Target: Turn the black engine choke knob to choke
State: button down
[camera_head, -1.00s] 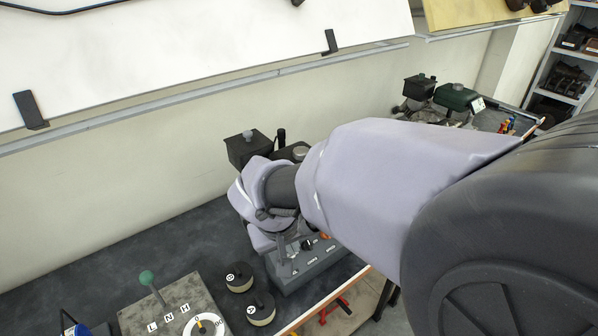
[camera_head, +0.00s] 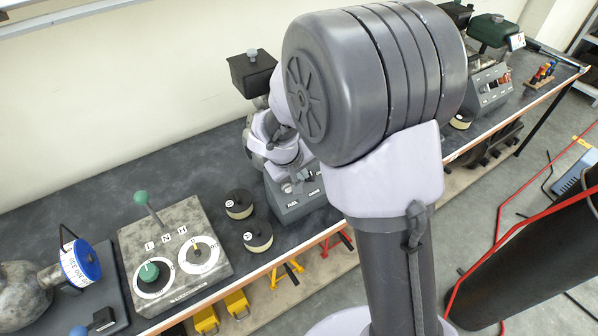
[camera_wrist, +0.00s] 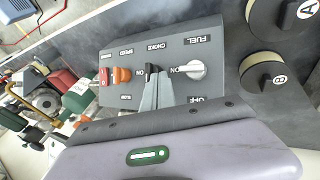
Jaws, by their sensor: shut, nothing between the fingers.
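The engine's dark grey control panel (camera_wrist: 135,50) fills the middle of the wrist view, with its lettering upside down. The black choke knob (camera_wrist: 151,70) sits under the CHOKE label, partly covered by my fingertips. My gripper (camera_wrist: 156,80) is shut and empty, its grey fingers right at that knob. I cannot tell whether they touch it. In the head view, the panel (camera_head: 290,213) shows below my wrist, and my arm hides part of the engine. My gripper (camera_head: 299,184) is small there, just over the panel.
A silver fuel knob (camera_wrist: 194,69) is beside the choke knob, and an orange knob (camera_wrist: 121,75) is on its other side. Two round black-topped knobs, A (camera_wrist: 299,15) and B (camera_wrist: 264,74), stand nearby. A lever box (camera_head: 190,235) stands at left on the bench.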

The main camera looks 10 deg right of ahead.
jog(key=shift+r+p, duration=0.2)
jog(key=shift+p, duration=0.4)
jog(key=shift+w+d+r+m+g+y+p, duration=0.15)
jog(key=shift+m+g+y+p, duration=0.35)
jog(key=shift+m+p, duration=0.6)
jog(key=shift+w+d+p, duration=0.15)
jog(key=shift+p, duration=0.45)
jog(key=shift+w+d, duration=0.15)
jog(key=shift+w+d+r+b, duration=0.15)
jog(key=shift+w+d+b, duration=0.25)
jog(key=shift+d, duration=0.25)
